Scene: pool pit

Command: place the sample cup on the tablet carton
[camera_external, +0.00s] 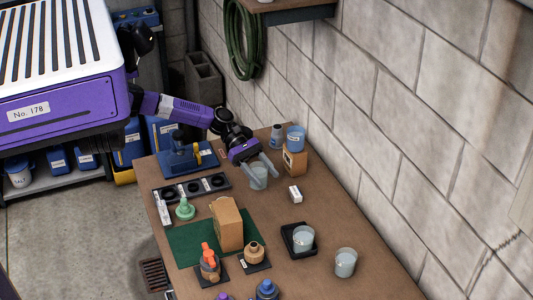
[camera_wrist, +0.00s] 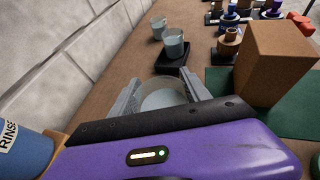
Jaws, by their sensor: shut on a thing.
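My gripper (camera_external: 263,168) is shut on a clear, greyish cup (camera_external: 259,180), the sample cup, near the wall side of the brown table. In the wrist view the cup (camera_wrist: 163,99) sits between the two grey fingers; I cannot tell whether its base touches the table. A tall tan carton (camera_external: 228,224) stands on a green mat, nearer the camera and left of my gripper; it also shows at the right in the wrist view (camera_wrist: 272,62). No readable label marks either as the tablet carton.
A similar cup (camera_external: 303,239) sits in a black tray (camera_external: 289,231), and another (camera_external: 346,262) stands beside it. A small white box (camera_external: 295,194) lies near my gripper. Bottles on pads, a black holder strip (camera_external: 190,188) and a blue stand (camera_external: 187,160) occupy the left and front. The block wall (camera_external: 400,130) bounds the right.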

